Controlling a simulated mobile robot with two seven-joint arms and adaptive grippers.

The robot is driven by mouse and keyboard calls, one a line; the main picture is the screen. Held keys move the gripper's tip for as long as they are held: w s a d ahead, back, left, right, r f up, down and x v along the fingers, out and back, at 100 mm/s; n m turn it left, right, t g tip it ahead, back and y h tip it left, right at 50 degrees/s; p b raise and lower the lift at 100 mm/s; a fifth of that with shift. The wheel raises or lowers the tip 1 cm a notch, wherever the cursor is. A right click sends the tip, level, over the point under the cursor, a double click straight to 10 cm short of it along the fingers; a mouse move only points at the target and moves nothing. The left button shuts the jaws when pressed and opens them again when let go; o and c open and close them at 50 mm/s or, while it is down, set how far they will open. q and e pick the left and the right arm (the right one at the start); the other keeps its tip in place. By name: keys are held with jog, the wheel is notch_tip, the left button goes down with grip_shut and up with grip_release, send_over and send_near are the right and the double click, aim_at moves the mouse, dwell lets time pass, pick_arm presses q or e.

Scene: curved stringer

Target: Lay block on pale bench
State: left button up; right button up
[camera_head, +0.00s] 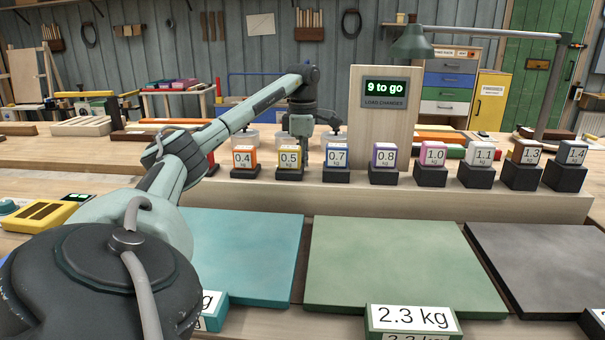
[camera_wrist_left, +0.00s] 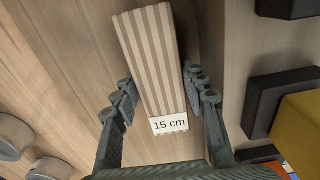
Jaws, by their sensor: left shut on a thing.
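A pale, striped wooden block (camera_wrist_left: 150,65) with a "15 cm" label sits between the fingers of my left gripper (camera_wrist_left: 160,85) in the left wrist view. The fingers are shut on its two long sides. In the head view my left gripper (camera_head: 303,125) is past the row of weights, and I cannot make out the block there. Pale wooden bench surface (camera_head: 75,153) spreads across the back of the head view; a wood surface (camera_wrist_left: 60,65) also lies below the block in the wrist view. Whether the block touches it is unclear. My right gripper is not in view.
A row of labelled weights on dark stands runs along a wooden ledge (camera_head: 400,201). A tall board (camera_head: 385,112) reads "9 to go". Round metal pieces (camera_wrist_left: 15,135) lie left of the gripper. Teal (camera_head: 250,250), green (camera_head: 400,262) and grey (camera_head: 550,260) slabs fill the front.

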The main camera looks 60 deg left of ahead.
pick_arm(q)
jog(key=shift+f, duration=0.15)
jog(key=o, duration=1)
jog(key=shift+f, duration=0.1)
jog(key=shift+o, duration=0.2)
notch_tip(320, 180, up, 12)
notch_tip(320, 180, down, 5)
jog(key=shift+s+d+f+t+h, duration=0.1)
jog(key=shift+t+h, duration=0.35)
jog(key=shift+h, duration=0.1)
jog(key=shift+d+f+t+h, duration=0.1)
jog(key=shift+t+h, duration=0.35)
jog(key=shift+h, duration=0.1)
jog(key=shift+s+a+f+t, duration=0.15)
jog(key=shift+s+a+t, duration=0.25)
jog(key=shift+s+a+t+h, duration=0.3)
jog(key=shift+s+a+h, duration=0.15)
jog(key=shift+s, duration=0.15)
jog(key=shift+s+a+r, duration=0.25)
jog(key=shift+s, duration=0.05)
